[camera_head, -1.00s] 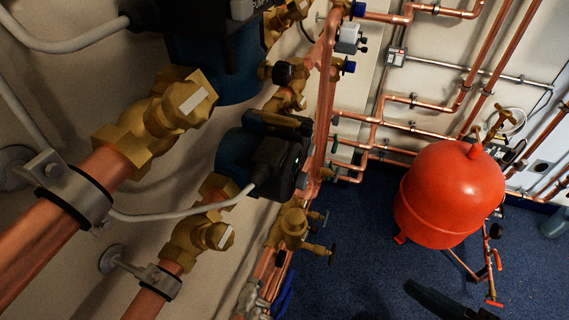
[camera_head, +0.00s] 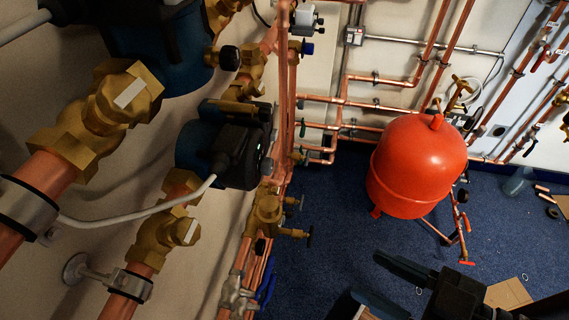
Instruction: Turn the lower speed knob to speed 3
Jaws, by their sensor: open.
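The lower pump (camera_head: 205,145) is a blue body with a black control box (camera_head: 243,150) on its right side, set in the copper pipework on the left wall. The front face of that box is seen nearly edge-on, so I cannot make out its speed knob or its setting. The upper pump (camera_head: 160,45) is larger and nearer, at the top left. My gripper (camera_head: 354,279) is at the bottom edge, right of and apart from the lower pump. Its dark fingers are spread with nothing between them.
A red expansion tank (camera_head: 415,165) stands on the blue floor (camera_head: 330,210) at the right. Brass valves (camera_head: 268,215) with small handles project below the lower pump. A grey cable (camera_head: 140,212) runs to its box. Cardboard (camera_head: 508,294) lies at the bottom right.

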